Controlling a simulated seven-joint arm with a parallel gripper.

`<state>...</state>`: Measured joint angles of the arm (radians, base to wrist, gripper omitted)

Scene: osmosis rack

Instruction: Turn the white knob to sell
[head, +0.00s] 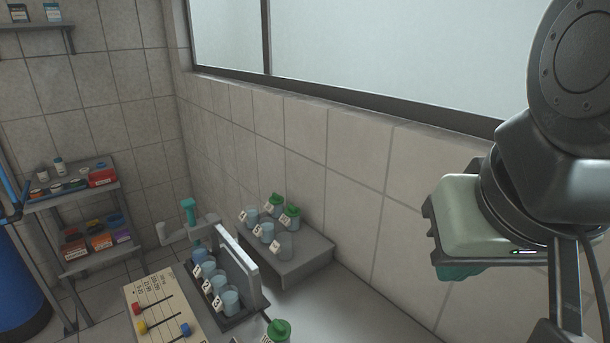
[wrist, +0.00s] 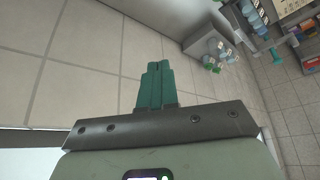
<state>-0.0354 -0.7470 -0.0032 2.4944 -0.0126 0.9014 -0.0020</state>
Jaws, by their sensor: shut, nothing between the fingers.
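I cannot make out a white knob or a "sell" mark for certain in either view. In the head view a cream panel (head: 148,292) with printed text carries sliders with a red knob (head: 138,308), a yellow knob (head: 142,327) and a blue knob (head: 186,329). Behind it is a pale pipe fitting (head: 172,236) with a teal handle (head: 189,207). My gripper (head: 462,271) hangs at the right, well away from the panel and near the tiled wall. In the wrist view its teal fingers (wrist: 157,68) are together and empty.
A rack (head: 258,296) holds several labelled cups beside the panel. A grey step (head: 308,262) behind holds more cups and green-capped bottles. A green-capped bottle (head: 278,331) stands in front. Shelves (head: 100,255) and a blue tank (head: 18,285) are at the left. The counter (head: 345,315) is bare toward the right.

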